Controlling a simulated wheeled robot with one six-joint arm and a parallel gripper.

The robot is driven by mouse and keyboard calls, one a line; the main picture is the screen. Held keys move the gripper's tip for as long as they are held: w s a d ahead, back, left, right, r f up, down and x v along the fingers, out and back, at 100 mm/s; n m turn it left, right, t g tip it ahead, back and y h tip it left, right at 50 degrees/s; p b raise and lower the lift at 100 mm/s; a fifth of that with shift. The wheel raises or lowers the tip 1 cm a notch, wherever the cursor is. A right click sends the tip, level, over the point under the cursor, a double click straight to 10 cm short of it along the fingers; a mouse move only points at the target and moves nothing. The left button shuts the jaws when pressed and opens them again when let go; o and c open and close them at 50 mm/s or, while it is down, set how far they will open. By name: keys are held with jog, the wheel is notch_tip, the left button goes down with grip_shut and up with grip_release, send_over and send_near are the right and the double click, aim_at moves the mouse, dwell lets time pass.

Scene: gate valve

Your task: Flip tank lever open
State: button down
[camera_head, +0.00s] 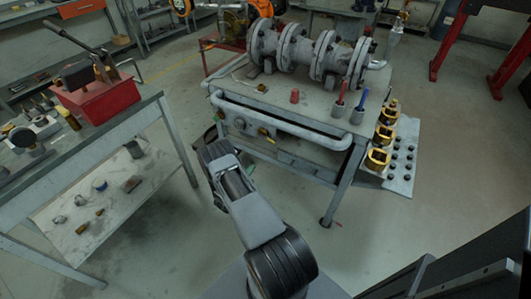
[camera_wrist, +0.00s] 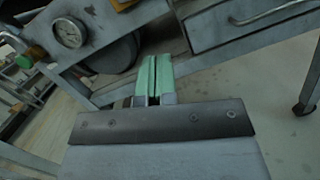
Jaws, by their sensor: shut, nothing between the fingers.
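My gripper (camera_wrist: 153,80) shows in the wrist view with two pale green fingers pressed together and nothing between them. A dark rounded body (camera_wrist: 112,54), perhaps the tank, lies beyond the fingers under the grey workbench frame. A round pressure gauge (camera_wrist: 69,32) is up and left of the fingers, with a green cap (camera_wrist: 24,62) on an orange-brown fitting further left. A yellow-orange part (camera_wrist: 122,4) is cut off by the top edge; I cannot tell whether it is the lever. The fingers appear apart from all of these.
A wheeled workbench (camera_head: 330,98) carries a flanged pipe assembly (camera_head: 310,52), with a rail along its near side. Another bench (camera_head: 70,148) with a red toolbox (camera_head: 103,98) stands left. A drawer (camera_wrist: 235,22) and caster (camera_wrist: 304,108) flank the fingers' right. Open floor lies at right.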

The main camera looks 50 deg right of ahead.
jog(key=f, duration=0.1)
send_near(267, 139)
jog(key=d+f, duration=0.4)
jog(key=d, duration=0.1)
jog(key=shift+n+t, duration=0.3)
jog(key=shift+s+d+r, duration=0.1)
jog(key=shift+d+r, duration=1.25)
jog(key=shift+r, duration=0.2)
